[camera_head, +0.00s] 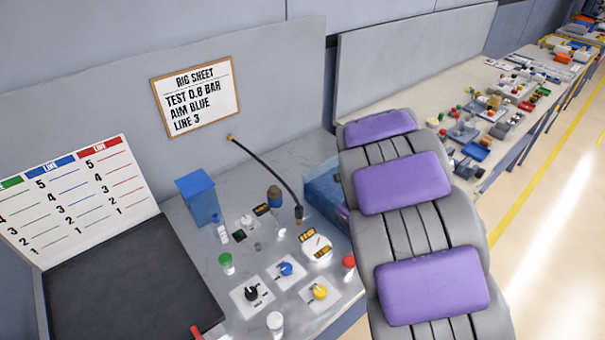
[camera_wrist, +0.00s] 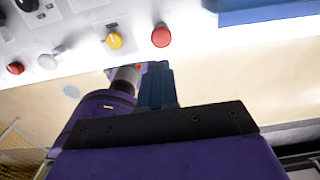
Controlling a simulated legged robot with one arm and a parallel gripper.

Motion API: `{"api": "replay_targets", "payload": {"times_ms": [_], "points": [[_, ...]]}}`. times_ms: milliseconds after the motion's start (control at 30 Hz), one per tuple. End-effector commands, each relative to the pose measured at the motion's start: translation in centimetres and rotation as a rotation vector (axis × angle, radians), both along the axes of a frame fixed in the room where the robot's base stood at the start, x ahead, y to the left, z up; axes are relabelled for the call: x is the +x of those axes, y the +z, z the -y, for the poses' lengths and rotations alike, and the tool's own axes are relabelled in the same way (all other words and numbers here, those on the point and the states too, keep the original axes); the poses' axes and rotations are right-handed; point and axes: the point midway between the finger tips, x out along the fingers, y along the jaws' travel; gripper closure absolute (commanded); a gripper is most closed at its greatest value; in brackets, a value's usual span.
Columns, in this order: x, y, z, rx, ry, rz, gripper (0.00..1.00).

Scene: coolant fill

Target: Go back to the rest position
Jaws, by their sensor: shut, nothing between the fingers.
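My gripper (camera_wrist: 155,72) shows in the wrist view as blue fingers pressed together, shut and empty, in front of the purple wrist body. It hangs in front of the workbench edge, apart from the bench items. In the head view my grey and purple arm fills the right middle and hides the gripper. In the wrist view a red button (camera_wrist: 160,36) and a yellow knob (camera_wrist: 114,41) lie just beyond the fingertips; the head view shows the same red button (camera_head: 348,262) and yellow knob (camera_head: 320,292).
A black panel (camera_head: 125,285) lies left. A second bench (camera_head: 440,95) stands behind my arm. Open floor (camera_head: 550,230) lies right.

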Motion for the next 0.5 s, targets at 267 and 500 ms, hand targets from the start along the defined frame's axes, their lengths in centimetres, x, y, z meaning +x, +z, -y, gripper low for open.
{"api": "replay_targets", "payload": {"times_ms": [267,500], "points": [[-1.8,1.4,0.5,0.002,0.132,-0.006,1.0],[-9.1,5.5,0.2,0.016,0.67,-0.038,1.0]]}}
